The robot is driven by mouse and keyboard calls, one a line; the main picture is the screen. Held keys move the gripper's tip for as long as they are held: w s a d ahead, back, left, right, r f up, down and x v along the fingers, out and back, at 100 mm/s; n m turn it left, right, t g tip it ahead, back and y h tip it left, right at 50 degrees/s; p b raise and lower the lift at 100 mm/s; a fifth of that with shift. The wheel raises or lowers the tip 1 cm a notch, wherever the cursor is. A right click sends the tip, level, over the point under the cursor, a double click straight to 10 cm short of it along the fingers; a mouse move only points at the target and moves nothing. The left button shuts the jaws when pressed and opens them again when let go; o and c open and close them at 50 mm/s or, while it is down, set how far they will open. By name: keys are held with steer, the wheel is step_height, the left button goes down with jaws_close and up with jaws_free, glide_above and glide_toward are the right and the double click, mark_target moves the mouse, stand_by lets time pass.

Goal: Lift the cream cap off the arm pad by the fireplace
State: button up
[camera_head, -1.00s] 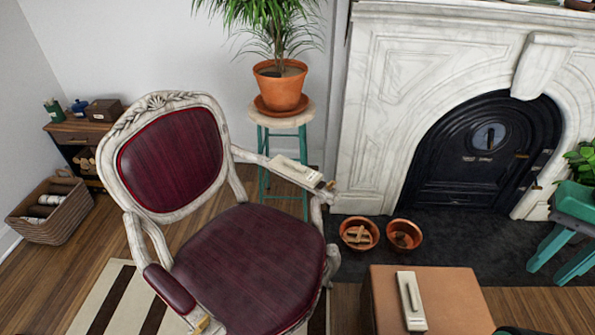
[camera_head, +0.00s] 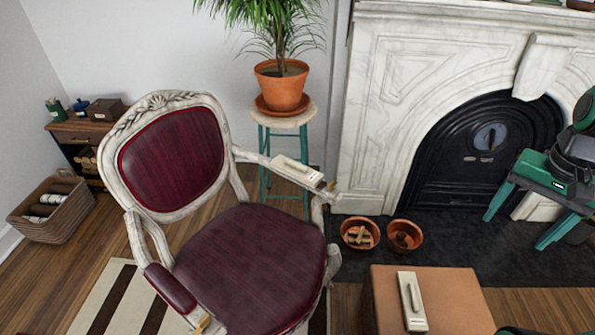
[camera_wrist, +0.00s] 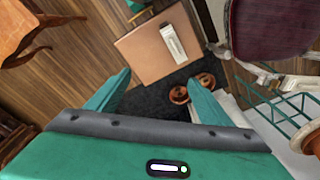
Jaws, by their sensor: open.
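The cream cap (camera_head: 296,171) lies along the top of the chair arm on the fireplace side and covers the pad there. The chair (camera_head: 255,265) has a pale carved frame and dark red upholstery. My gripper (camera_head: 514,232) is at the right in the head view, in front of the fireplace, with teal fingers apart and nothing between them. It is well to the right of the cap. In the wrist view, the open fingers (camera_wrist: 160,80) point towards a brown box, and the chair (camera_wrist: 270,28) is at the upper right. I cannot make out the cap clearly there.
A similar cream piece (camera_head: 411,301) lies on the brown box (camera_head: 455,290) at the front; it also shows in the wrist view (camera_wrist: 173,43). Terracotta pots (camera_head: 360,232) stand on the dark hearth. A potted plant (camera_head: 281,88) stands on a stool behind the cap.

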steer(key=w+a+f+m+t+y, duration=0.1)
steer(key=w+a+f, duration=0.2)
steer(key=w, duration=0.4)
steer(key=w+a+f+m, duration=0.1)
steer(key=w+a+f, duration=0.15)
steer(key=w, duration=0.35)
steer(key=m+t+y, duration=0.5)
steer(key=m+y, duration=0.6)
steer(key=m, duration=0.4)
glide_toward(302, 166)
steer(key=shift+w+a+f, duration=0.1)
steer(key=shift+a+f, duration=0.15)
steer(key=shift+a, duration=0.2)
steer(key=x, duration=1)
steer(key=shift+w+a+f, duration=0.1)
steer(key=shift+w+a, duration=0.15)
steer(key=shift+w, duration=0.15)
steer(key=c, duration=1.1)
